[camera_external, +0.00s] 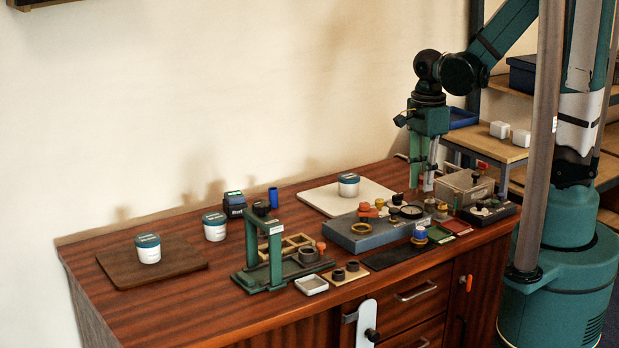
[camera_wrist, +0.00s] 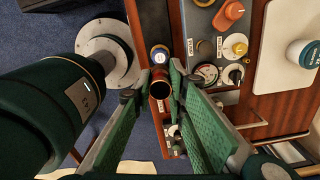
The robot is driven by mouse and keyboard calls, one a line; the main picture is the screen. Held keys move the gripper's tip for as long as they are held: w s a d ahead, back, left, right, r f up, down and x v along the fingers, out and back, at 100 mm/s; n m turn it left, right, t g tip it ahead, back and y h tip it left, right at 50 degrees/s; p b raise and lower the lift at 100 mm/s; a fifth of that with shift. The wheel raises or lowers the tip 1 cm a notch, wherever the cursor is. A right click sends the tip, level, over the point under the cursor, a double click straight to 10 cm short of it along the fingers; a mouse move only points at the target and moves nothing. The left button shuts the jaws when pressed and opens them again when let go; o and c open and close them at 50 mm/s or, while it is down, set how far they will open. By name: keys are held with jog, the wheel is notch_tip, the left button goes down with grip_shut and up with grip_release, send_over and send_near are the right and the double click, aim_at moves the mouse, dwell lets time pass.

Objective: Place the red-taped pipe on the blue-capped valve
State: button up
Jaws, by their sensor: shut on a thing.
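My gripper (camera_wrist: 161,92) is shut on a copper pipe (camera_wrist: 160,90), seen nearly end-on as a copper rim around a dark opening in the wrist view. I cannot make out its red tape. In the external view my gripper (camera_external: 424,186) points down above the right part of the bench. The blue-capped valve (camera_external: 419,233) stands upright near the front edge, in front of the grey manifold block (camera_external: 352,240). It also shows in the wrist view (camera_wrist: 160,54), just above the pipe and apart from it in the picture. The pipe's lower end is hidden.
Orange (camera_wrist: 230,12) and yellow (camera_wrist: 235,45) knobs and a gauge (camera_wrist: 207,73) are close to the valve. A grey box (camera_external: 465,188) and a dark tray (camera_external: 489,212) stand to the right. A green stand (camera_external: 274,250) is left. A dark mat (camera_external: 386,257) lies bare in front.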

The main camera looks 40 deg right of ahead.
aim_at(423, 195)
jog(key=shift+f+b, duration=0.7)
jog(key=shift+f, duration=1.55)
jog(key=shift+f, duration=0.1)
jog(key=shift+f+b, duration=0.75)
jog(key=shift+f, duration=1.25)
jog(key=shift+f, duration=0.15)
jog(key=o, duration=0.8)
jog(key=shift+o, duration=0.2)
jog(key=shift+r, duration=0.2)
jog(key=shift+r+p, duration=1.95)
jog(key=shift+r, duration=4.05)
